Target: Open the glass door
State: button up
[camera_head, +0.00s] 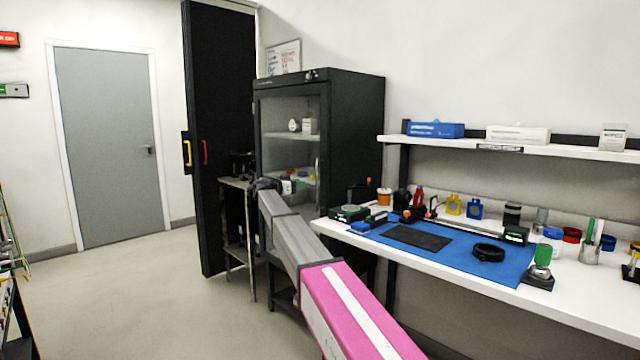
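The glass door (284,112) is the framed clear front of a black cabinet (353,135) in the middle of the head view. It looks closed, with shelves and small items showing through it. A thin upright handle (317,172) shows at the door's right edge. My arm reaches forward from the bottom of the view, and my gripper (266,184) is at its far end, small and dark. It appears in front of the lower left part of the door. I cannot tell whether it touches the door or whether its fingers are apart. My arm hides part of the door's lower area.
A white bench (455,270) with a blue mat (455,254) and several small tools stands right of the cabinet, under a wall shelf (510,147). A small dark stand (236,184) and a tall black panel (222,130) are left of it.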

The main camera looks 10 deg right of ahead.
aim_at(317, 182)
jog(key=x, duration=0.9)
jog(key=shift+d, duration=0.25)
jog(key=shift+w+f, duration=0.1)
grip_shut()
